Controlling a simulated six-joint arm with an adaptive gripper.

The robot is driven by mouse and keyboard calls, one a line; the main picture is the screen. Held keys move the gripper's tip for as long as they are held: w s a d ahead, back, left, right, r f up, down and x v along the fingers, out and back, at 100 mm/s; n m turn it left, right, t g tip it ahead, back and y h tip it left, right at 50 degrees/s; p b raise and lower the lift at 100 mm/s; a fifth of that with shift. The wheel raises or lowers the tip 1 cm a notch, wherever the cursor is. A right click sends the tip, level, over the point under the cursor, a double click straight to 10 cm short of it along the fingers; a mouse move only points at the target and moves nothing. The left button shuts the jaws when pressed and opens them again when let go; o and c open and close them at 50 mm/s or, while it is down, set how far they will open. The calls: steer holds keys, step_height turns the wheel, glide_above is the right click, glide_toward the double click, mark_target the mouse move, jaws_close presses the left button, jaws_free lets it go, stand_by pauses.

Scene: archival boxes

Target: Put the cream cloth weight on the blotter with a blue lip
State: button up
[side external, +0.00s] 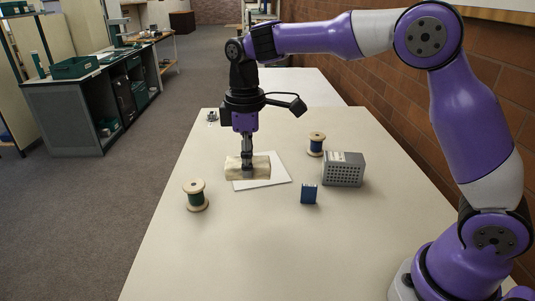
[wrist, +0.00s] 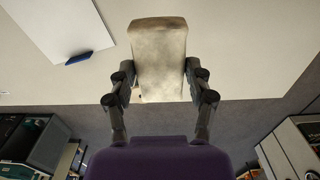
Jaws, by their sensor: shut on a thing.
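The cream cloth weight (side external: 236,172) is a pale, block-like bundle, and it fills the upper middle of the wrist view (wrist: 158,50). My gripper (side external: 247,155) points down and is shut on it, with one finger on each side in the wrist view (wrist: 160,78). The blotter (side external: 268,180) is a flat white sheet, partly hidden by the weight in the side view. In the wrist view the blotter (wrist: 60,25) lies at upper left, apart from the weight, with a blue lip (wrist: 79,58) on its near edge. I cannot tell how high the weight is.
A grey perforated box (side external: 343,170) and a small blue box (side external: 309,194) stand right of the blotter. The table's (side external: 230,260) front is clear.

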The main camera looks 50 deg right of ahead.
steer(key=w+d+f, duration=0.2)
steer(key=d, duration=0.2)
steer(key=w+d+f, duration=0.1)
steer(key=d+f, duration=0.2)
steer(key=d, duration=0.1)
steer(key=w+d+f, duration=0.2)
steer(key=d, duration=0.2)
steer(key=shift+w+f, duration=0.2)
steer(key=shift+w, duration=0.1)
steer(key=shift+f, duration=1.9)
steer(key=shift+f, duration=0.15)
steer(key=o, duration=1.4)
steer(key=shift+o, duration=0.2)
